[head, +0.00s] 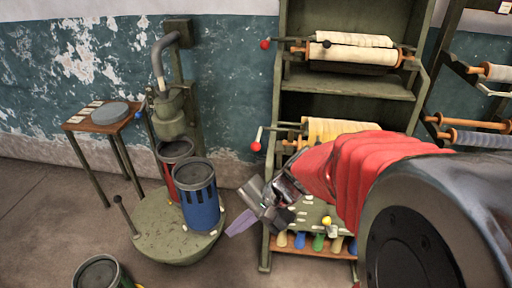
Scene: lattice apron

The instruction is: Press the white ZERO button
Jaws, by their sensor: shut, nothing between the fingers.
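My gripper (262,204) is in the head view at the end of my red-sleeved arm. It is shut and empty, and sits in front of the left edge of a low sloped panel (312,213). The panel carries a yellow knob (326,221) and some small pale spots. I cannot tell which of these, if any, is the white ZERO button, and no lettering is readable. My arm hides the panel's right and upper parts.
A green round platform (158,231) bears a blue slotted bin (199,198) and a red bin (172,151), left of my gripper. Coloured handles (318,242) hang below the panel. A green roller rack (345,82) rises behind. A small table (104,118) stands far left.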

